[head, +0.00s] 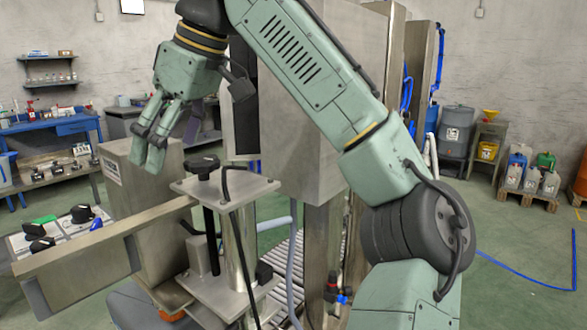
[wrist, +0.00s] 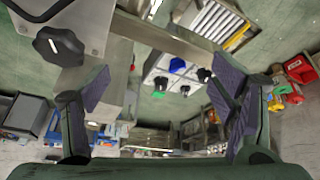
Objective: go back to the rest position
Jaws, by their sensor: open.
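My gripper (head: 158,140) is in the upper left of the head view, at the end of my raised green arm. Its fingers point downward, above and to the left of a steel post fixture with a black knob (head: 202,166). In the wrist view the two fingers of my gripper (wrist: 168,100) stand wide apart with purple pads. Nothing is between them; the floor and a control panel show through the gap. The black knob also shows in the wrist view (wrist: 60,46) at the upper left, beside the left finger.
A steel bar (head: 110,238) runs across the lower left, near a control panel (head: 62,228) with black, green and blue knobs. A tall steel cabinet (head: 295,130) stands behind my arm. Drums (head: 455,130) and canisters (head: 530,178) stand at the right; green floor there is open.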

